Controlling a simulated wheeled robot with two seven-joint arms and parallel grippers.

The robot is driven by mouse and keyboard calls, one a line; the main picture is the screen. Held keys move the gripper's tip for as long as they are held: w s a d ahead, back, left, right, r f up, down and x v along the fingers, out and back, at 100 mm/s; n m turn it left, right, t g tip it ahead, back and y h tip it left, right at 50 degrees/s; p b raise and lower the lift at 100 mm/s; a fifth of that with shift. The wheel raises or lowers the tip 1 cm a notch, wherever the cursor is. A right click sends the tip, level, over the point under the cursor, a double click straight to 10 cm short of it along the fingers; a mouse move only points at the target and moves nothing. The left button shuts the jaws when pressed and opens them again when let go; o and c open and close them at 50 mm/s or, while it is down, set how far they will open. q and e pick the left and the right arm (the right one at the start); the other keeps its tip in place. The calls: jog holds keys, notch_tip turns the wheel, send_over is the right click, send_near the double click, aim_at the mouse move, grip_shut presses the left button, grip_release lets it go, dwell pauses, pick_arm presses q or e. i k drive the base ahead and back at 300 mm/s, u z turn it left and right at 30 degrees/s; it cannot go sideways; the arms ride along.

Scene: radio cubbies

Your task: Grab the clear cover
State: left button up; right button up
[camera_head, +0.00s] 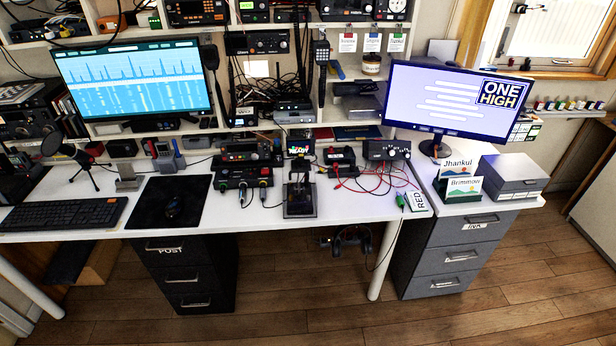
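A small dark device (300,199) stands near the front edge of the desk, in the middle of the view. It has a flat base and upright parts with a see-through, box-like look around them. This may be the clear cover, but the picture is too small to tell its edges from the device. Neither of my grippers is in view, and nothing is seen touching the device.
The white desk (345,207) holds a keyboard (62,214), a black mouse mat (165,204), several radio boxes and red cables (396,180). Two monitors flank the cubbies. Drawer units stand below; the wooden floor (300,322) in front is clear.

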aim_at(299, 187)
jog(key=z, duration=0.25)
jog(key=i, duration=1.25)
jog(key=u, duration=0.25)
